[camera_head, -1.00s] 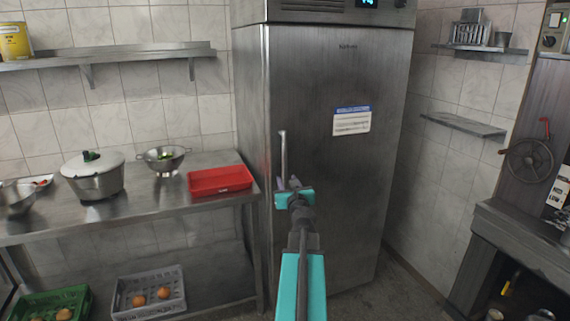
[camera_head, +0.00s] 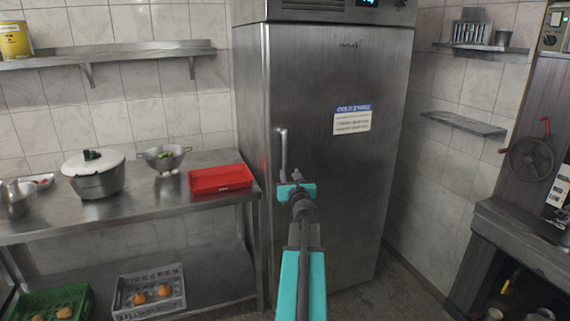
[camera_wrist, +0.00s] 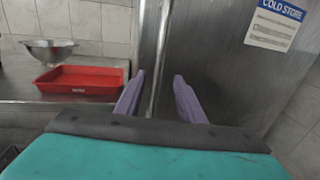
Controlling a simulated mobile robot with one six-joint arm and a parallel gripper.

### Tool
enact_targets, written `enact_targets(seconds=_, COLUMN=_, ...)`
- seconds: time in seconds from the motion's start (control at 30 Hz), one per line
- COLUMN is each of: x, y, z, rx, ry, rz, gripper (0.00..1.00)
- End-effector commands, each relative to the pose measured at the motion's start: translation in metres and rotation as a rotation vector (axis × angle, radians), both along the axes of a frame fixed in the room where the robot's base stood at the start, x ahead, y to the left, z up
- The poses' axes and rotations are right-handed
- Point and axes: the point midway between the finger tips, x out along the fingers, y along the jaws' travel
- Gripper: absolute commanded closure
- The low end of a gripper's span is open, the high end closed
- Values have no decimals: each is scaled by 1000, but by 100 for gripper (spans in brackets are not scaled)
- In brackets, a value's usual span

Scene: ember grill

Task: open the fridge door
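The fridge (camera_head: 335,90) is a tall grey steel cabinet, and its door (camera_head: 345,185) looks shut. Its vertical bar handle (camera_head: 283,153) is near the door's left edge. My gripper (camera_head: 290,179) is in front of the handle's lower part and hides its lower end. In the wrist view, the two purple fingers of my gripper (camera_wrist: 157,92) are apart, with the handle (camera_wrist: 158,60) showing between them, nearer the left finger. I cannot tell whether the fingertips reach past the bar or touch it. A "COLD STORE" label (camera_wrist: 275,24) is on the door.
A steel counter (camera_head: 110,215) stands left of the fridge with a red tray (camera_head: 220,179), a colander (camera_head: 163,158) and a lidded pot (camera_head: 95,178). A dark bench (camera_head: 530,225) stands at the right. Some floor (camera_head: 400,285) shows between fridge and bench.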

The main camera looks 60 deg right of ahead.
Motion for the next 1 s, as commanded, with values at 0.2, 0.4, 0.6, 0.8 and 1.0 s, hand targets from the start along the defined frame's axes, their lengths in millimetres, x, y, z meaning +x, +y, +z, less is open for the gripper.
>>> enact_targets(seconds=0.2, x=14, y=-16, z=0, rx=0, ry=0, rz=0, gripper=64)
enact_targets(seconds=0.4, x=25, y=-28, z=0, rx=-1, ry=1, rz=1, gripper=64)
enact_targets(seconds=0.6, x=36, y=-40, z=1, rx=0, ry=0, rz=1, gripper=64)
enact_targets(seconds=0.8, x=47, y=-52, z=1, rx=-1, ry=1, rz=1, gripper=64)
enact_targets(seconds=1.0, x=58, y=-65, z=1, rx=0, ry=0, rz=0, gripper=64)
